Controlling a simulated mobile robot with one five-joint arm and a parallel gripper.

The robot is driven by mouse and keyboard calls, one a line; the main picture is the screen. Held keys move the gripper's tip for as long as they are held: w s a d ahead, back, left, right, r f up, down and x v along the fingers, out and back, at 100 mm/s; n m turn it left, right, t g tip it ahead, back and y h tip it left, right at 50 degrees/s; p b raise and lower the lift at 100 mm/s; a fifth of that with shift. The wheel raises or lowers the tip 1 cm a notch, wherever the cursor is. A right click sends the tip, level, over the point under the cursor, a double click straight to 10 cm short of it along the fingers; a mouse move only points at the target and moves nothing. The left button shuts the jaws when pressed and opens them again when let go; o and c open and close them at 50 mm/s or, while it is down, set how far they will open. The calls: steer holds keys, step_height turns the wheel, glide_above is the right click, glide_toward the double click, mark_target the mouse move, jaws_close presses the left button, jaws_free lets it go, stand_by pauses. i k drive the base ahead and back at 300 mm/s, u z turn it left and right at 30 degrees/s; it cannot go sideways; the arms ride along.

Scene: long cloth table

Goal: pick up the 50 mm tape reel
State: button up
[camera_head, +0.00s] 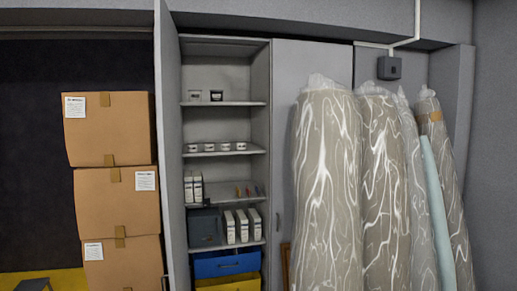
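I cannot make out a 50 mm tape reel for certain in this view. Small round items stand in the open cabinet (174,150). A pale jar-like item (194,96) and a dark one (216,95) are on the upper shelf. Several small white and dark items (225,146) stand in a row on the shelf below. They are too small to tell whether any is a reel. My gripper does not show.
Stacked cardboard boxes (117,199) stand left of the cabinet's open door. Lower shelves hold white cartons (230,226), a dark box (205,229) and a blue bin (226,264). Tall plastic-wrapped rolls (326,190) stand at the right. No table shows.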

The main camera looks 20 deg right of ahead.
mark_target(192, 147)
steer(key=z, duration=0.15)
steer(key=i, duration=1)
steer(key=u, duration=0.05)
